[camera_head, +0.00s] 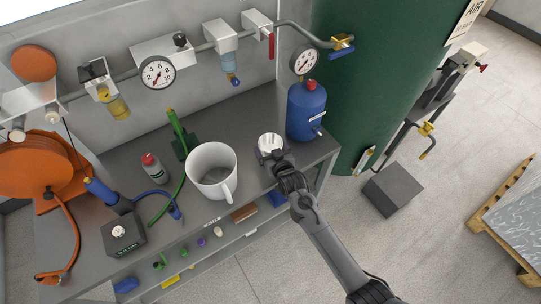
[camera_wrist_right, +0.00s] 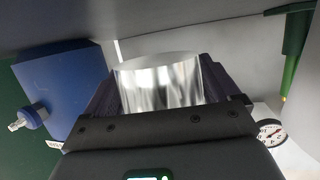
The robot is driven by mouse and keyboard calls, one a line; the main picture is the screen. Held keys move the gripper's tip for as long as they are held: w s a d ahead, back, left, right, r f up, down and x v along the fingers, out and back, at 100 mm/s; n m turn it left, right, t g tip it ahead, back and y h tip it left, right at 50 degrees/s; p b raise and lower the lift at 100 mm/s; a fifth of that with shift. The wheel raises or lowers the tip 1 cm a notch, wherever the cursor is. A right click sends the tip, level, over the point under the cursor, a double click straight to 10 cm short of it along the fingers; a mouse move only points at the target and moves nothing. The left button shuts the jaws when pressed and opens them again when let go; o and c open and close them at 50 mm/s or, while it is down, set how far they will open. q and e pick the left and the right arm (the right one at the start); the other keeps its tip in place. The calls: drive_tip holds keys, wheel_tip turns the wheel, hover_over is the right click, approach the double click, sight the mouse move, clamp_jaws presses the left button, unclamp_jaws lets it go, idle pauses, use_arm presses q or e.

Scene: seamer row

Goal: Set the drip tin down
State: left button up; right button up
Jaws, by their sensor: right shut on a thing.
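The drip tin (camera_head: 270,143) is a small shiny metal tin near the right end of the grey bench. My right gripper (camera_head: 275,157) is shut on it from the front. In the right wrist view the tin (camera_wrist_right: 158,82) sits between the two dark fingers (camera_wrist_right: 160,90). The gripper body hides its lower part. I cannot tell whether the tin touches the bench top. My left gripper is not in view.
A blue canister (camera_head: 306,112) stands right of the tin, and a white mug (camera_head: 212,172) stands to its left. A green tank (camera_head: 375,80) rises beyond the bench's right end. Bare bench top (camera_head: 240,118) lies behind the tin.

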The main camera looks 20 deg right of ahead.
drive_tip(key=shift+f, duration=1.75)
drive_tip(key=shift+f, duration=0.15)
drive_tip(key=o, duration=0.9)
drive_tip(key=shift+f, duration=0.1)
